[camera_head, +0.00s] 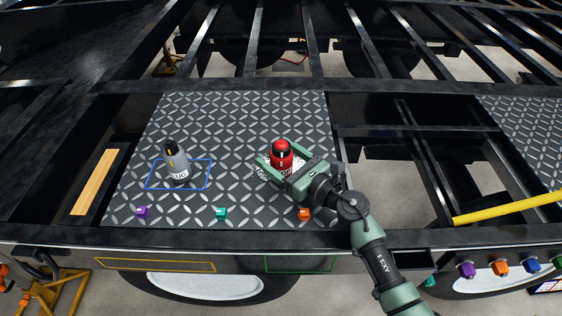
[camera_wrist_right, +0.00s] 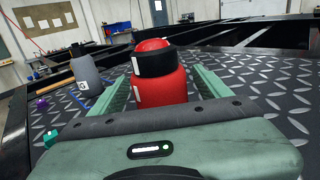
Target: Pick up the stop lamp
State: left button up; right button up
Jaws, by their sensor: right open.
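The stop lamp (camera_head: 281,154) is a red, bottle-shaped piece with a black band near its rounded top. It stands upright on the right part of the diamond-plate deck in the head view. My right gripper (camera_head: 277,160) is open around it, with one green finger on each side. In the right wrist view the stop lamp (camera_wrist_right: 160,80) stands between the two fingers. Its base is hidden behind the gripper body, and I cannot tell whether either finger touches it. My left gripper is not in view.
A grey bottle-shaped piece (camera_head: 177,160) stands inside a blue outline on the left of the deck (camera_head: 240,115). Small purple (camera_head: 142,211), teal (camera_head: 221,213) and orange (camera_head: 304,214) pieces lie along the front edge. Open frame gaps lie right of the deck.

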jog(key=shift+x, duration=0.9)
jog(key=c, duration=1.6)
jog(key=shift+r, duration=0.1)
